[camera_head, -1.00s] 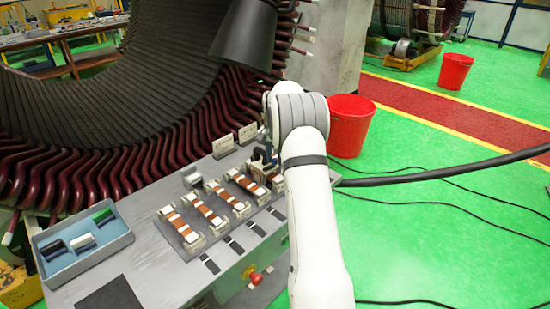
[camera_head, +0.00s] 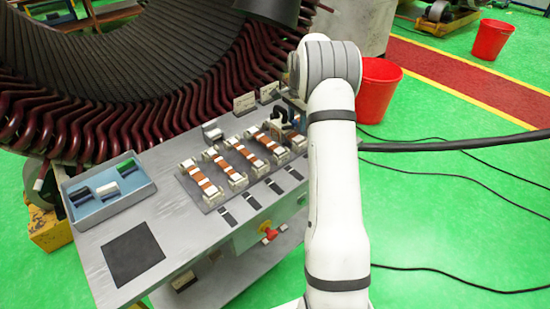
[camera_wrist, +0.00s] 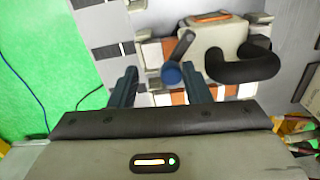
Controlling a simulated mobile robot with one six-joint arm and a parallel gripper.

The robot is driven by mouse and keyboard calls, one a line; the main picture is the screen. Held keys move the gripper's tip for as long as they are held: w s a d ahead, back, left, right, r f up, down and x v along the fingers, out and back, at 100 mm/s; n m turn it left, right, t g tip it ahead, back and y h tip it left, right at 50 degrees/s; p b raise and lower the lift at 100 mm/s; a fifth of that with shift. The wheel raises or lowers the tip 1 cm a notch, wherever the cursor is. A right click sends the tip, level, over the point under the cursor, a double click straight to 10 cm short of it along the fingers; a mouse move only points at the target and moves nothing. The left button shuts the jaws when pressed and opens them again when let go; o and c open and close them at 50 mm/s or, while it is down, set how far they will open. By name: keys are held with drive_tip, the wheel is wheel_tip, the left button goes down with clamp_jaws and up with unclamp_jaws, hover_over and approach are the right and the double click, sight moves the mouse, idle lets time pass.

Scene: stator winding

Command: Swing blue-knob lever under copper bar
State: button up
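The lever with a round blue knob (camera_wrist: 172,72) shows in the wrist view, between and just beyond my gripper's (camera_wrist: 160,70) two dark blue fingers. The fingers are apart, and I see nothing clamped between them. Parts of a copper bar (camera_wrist: 180,97) with white bands show behind the fingers. In the head view, several copper bars (camera_head: 240,151) lie in a row on the bench fixture; my arm largely hides the gripper and lever.
The grey bench (camera_head: 175,225) carries a blue tray (camera_head: 108,195) with small blocks and a dark square pad (camera_head: 132,253). The large stator (camera_head: 130,70) curves behind it. A red bucket (camera_head: 378,92) and black cables are on the green floor at right.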

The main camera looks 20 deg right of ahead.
drive_tip(key=m, duration=0.2)
drive_tip(key=s+a+m+p, duration=0.1)
drive_tip(key=m, duration=0.1)
drive_tip(key=shift+s+r, duration=0.1)
drive_tip(key=m, duration=0.1)
drive_tip(key=m+p, duration=0.1)
drive_tip(key=a+m, duration=0.1)
drive_tip(key=shift+s+m, duration=0.3)
drive_tip(key=shift+r, duration=0.35)
wheel_tip(320, 180, up, 7)
drive_tip(key=b, duration=0.2)
drive_tip(key=s+a+n+b, duration=0.4)
drive_tip(key=s+a+n, duration=0.3)
drive_tip(key=s, duration=0.4)
drive_tip(key=s+a+n+t+b, duration=0.1)
drive_tip(key=s+a+n+b, duration=0.3)
drive_tip(key=s+a+n, duration=0.4)
drive_tip(key=shift+s+r+t, duration=0.25)
drive_tip(key=shift+s+t, duration=0.05)
drive_tip(key=shift+s, duration=1.25)
drive_tip(key=shift+a, duration=0.1)
